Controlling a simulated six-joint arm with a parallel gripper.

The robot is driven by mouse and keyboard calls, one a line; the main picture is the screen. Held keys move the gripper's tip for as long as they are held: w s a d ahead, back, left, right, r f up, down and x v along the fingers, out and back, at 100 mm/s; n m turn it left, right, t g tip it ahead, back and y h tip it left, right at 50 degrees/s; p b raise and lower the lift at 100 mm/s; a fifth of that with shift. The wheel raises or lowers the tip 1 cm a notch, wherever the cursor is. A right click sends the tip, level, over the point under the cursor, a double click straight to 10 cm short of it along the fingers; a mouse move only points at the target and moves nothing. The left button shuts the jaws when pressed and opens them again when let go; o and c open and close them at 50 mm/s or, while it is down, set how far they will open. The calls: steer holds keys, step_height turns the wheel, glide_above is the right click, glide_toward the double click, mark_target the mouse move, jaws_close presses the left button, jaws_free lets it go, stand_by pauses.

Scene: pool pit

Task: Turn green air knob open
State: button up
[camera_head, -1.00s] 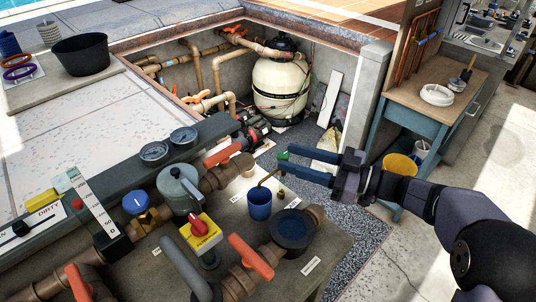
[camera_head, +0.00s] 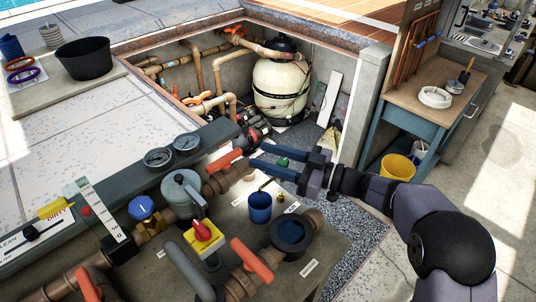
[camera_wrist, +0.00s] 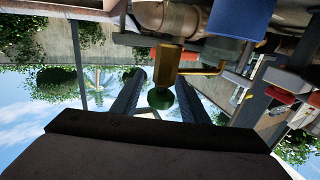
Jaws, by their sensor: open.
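The small green air knob (camera_head: 283,162) shows between the two blue-grey fingers of my gripper (camera_head: 257,156) in the head view. In the wrist view the round green knob (camera_wrist: 160,98) is also between the fingers, with a brass body (camera_wrist: 168,60) and a bent brass pipe (camera_wrist: 205,70) beyond it. My gripper is open, with a gap on both sides of the knob; I cannot see contact. The fingertips reach past the knob. The knob's turn position is hard to tell.
A blue cup (camera_head: 260,207) stands just below the fingers. An orange-handled valve (camera_head: 224,161) is close left of the fingertips. A workbench (camera_head: 440,89) stands at right.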

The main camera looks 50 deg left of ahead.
steer(key=shift+c, duration=0.5)
steer(key=c, duration=0.9)
